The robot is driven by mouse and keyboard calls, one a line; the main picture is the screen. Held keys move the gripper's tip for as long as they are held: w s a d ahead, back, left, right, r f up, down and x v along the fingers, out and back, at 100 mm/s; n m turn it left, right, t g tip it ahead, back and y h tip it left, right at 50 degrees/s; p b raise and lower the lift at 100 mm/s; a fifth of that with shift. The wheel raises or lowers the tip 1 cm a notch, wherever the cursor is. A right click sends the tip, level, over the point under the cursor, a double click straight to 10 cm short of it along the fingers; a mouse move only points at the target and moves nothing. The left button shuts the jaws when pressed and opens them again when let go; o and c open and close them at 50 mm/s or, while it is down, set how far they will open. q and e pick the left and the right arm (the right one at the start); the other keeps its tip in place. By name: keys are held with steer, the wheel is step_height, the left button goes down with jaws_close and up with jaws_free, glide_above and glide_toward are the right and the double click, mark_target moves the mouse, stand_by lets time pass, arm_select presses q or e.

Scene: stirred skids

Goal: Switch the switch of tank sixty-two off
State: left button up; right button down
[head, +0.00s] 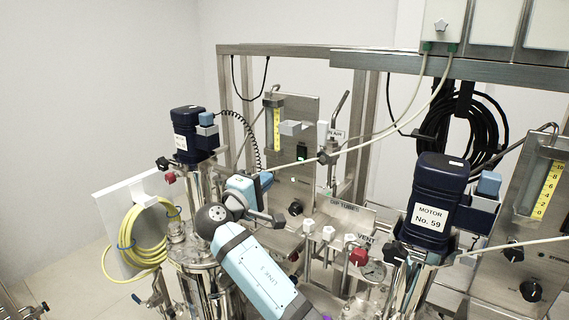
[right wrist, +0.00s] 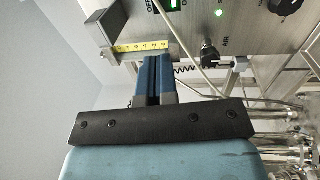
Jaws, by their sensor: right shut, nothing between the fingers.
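The rear steel panel (head: 305,110) stands behind the left motor (head: 187,135), whose label is too small to read. It bears a small black switch with a green face (head: 301,153). In the right wrist view the green-lit switch (right wrist: 174,5) is cut by the top edge, with lettering beside it that seems to read "OFF". My right gripper (head: 267,178) is in front of this panel, below and left of the switch. In the right wrist view its blue fingers (right wrist: 153,58) are shut and empty, apart from the switch. My left gripper is not in view.
A yellow scale (head: 277,130), a grey box (head: 290,127) and a black knob (head: 295,208) are on the panel. A coiled black cable (head: 255,140) hangs near my gripper. Pale hoses cross the front. Motor No. 59 (head: 430,215) stands right, with valves (head: 330,233) between.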

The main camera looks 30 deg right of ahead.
mark_target(299, 151)
steer(key=p+x, duration=0.4)
steer(key=x, duration=0.9)
steer(key=shift+w+d, duration=0.15)
steer(key=shift+d, duration=0.1)
steer(key=shift+w+d+b, duration=0.1)
steer(key=shift+d+b, duration=0.15)
steer(key=shift+b, duration=0.2)
steer(key=shift+a+r, duration=0.1)
steer(key=shift+r, duration=0.1)
steer(key=shift+f, duration=0.1)
